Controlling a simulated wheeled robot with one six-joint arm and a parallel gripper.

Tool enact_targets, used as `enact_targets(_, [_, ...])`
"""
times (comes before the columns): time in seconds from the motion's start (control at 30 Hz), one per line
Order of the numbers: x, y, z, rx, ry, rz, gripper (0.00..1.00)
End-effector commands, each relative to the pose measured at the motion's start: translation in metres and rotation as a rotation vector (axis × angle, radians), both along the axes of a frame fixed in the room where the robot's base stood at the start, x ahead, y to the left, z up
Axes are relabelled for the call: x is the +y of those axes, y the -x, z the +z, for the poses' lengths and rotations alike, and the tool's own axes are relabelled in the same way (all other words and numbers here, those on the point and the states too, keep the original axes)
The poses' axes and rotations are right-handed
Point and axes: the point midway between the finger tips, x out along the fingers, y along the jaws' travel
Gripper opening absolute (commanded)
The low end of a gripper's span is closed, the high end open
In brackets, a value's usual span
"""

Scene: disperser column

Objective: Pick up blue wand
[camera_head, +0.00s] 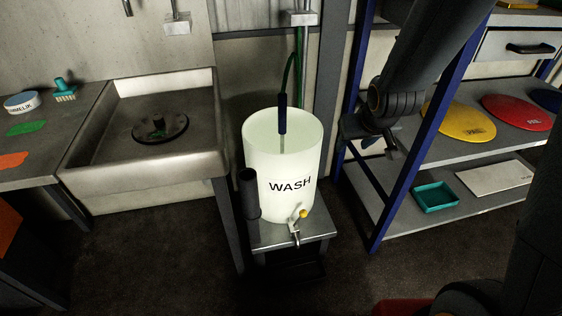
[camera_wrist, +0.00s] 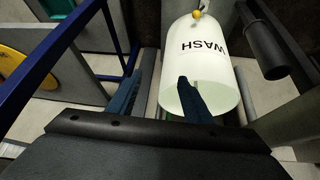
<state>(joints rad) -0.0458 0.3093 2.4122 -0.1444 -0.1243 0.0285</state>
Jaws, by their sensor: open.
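The blue wand (camera_head: 282,114) stands upright in the white WASH container (camera_head: 262,160), its dark blue handle above the rim and a green hose (camera_head: 291,75) running up from it. My gripper (camera_head: 370,140) is right of the container and the wand in the head view, beside the blue shelf post. In the wrist view my gripper (camera_wrist: 163,72) has its two dark blue fingers apart, with nothing visible held between them. The WASH container (camera_wrist: 204,70) appears upside down there, partly behind one finger. I cannot make out the wand in the wrist view.
A metal sink (camera_head: 150,125) is left of the container. A dark tube (camera_head: 249,190) stands against the container's left side. The blue-framed shelf (camera_head: 400,190) at right is close to my arm. The container sits on a small metal stand (camera_head: 290,234) with a tap in front.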

Motion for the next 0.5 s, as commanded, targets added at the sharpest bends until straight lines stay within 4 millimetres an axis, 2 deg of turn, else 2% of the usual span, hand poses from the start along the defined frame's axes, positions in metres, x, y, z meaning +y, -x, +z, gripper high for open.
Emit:
enact_targets(0.03, [0.010, -0.029, -0.017, -0.074, -0.010, 0.034, 0.46])
enact_targets(0.1, [0.027, -0.065, -0.027, -0.193, -0.033, 0.081, 0.46])
enact_targets(0.2, [0.055, -0.108, -0.039, -0.358, -0.078, 0.149, 0.46])
enact_targets(0.33, [0.095, -0.148, -0.050, -0.565, -0.161, 0.235, 0.46])
enact_targets(0.5, [0.137, -0.170, -0.057, -0.786, -0.279, 0.320, 0.46])
